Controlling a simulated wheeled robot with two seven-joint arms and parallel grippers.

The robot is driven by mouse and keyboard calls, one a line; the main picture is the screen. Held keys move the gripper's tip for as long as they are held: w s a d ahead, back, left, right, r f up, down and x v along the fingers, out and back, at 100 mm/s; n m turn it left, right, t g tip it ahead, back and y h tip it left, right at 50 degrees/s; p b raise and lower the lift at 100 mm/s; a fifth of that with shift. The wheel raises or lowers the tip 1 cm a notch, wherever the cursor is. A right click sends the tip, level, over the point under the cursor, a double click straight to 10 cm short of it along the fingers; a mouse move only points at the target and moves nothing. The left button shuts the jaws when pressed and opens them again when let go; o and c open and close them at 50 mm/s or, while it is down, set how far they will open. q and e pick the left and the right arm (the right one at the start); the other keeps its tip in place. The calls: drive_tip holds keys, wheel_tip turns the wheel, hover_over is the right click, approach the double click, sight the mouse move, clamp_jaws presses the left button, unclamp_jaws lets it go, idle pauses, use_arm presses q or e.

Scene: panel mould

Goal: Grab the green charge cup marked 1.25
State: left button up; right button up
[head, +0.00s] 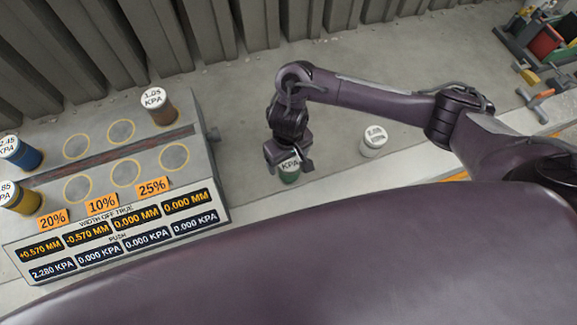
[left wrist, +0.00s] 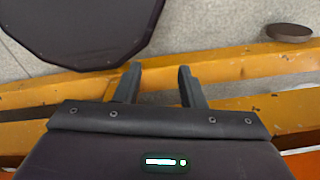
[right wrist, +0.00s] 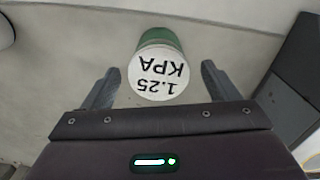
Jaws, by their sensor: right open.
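The green charge cup (head: 289,174) stands on the concrete floor to the right of the panel mould, its white lid partly covered by my right gripper. In the right wrist view the cup (right wrist: 157,72) shows its lid marked 1.25 KPA, upside down. My right gripper (head: 289,163) is directly over the cup. Its fingers (right wrist: 156,84) are open, one on each side of the lid, with gaps on both sides. My left gripper (left wrist: 158,84) is open and empty, above yellow beams; it does not show in the head view.
The panel mould (head: 215,192) with readouts stands at left, holding a brown 1.05 cup (head: 160,108), a blue cup (head: 22,154) and a yellow cup (head: 22,199). A white-lidded pale cup (head: 373,142) stands right of my right gripper. A tool crate (head: 545,40) is at upper right.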

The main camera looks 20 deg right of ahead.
wheel_tip(320, 180, down, 4)
drive_tip(key=shift+d+r, duration=0.1)
drive_tip(key=shift+f, duration=0.25)
use_arm(q)
drive_tip(key=shift+w+f, duration=0.15)
drive_tip(key=shift+w, duration=0.5)
use_arm(e)
drive_tip(key=c, duration=1.3)
